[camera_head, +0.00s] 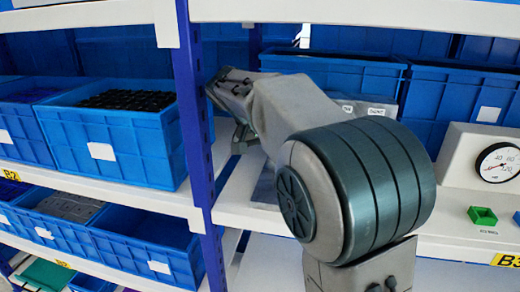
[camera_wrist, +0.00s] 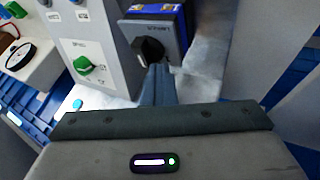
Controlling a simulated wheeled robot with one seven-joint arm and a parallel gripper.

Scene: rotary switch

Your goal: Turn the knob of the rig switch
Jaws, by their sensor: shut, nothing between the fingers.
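In the wrist view, a black knob (camera_wrist: 149,50) sits on the face of a grey switch box (camera_wrist: 168,28) with a small printed label that I cannot read. A green knob (camera_wrist: 84,65) sits on a pale panel (camera_wrist: 88,40) to its left. I cannot tell from the lettering which one is the rig switch. My gripper (camera_wrist: 158,70) is shut and empty, its fingertips just below the black knob, close to it; I cannot tell whether they touch. In the head view my gripper (camera_head: 243,138) is by the blue shelf post, and my arm hides the switches.
A blue shelf post (camera_head: 195,120) stands just left of my gripper. Blue bins (camera_head: 110,130) fill the shelves.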

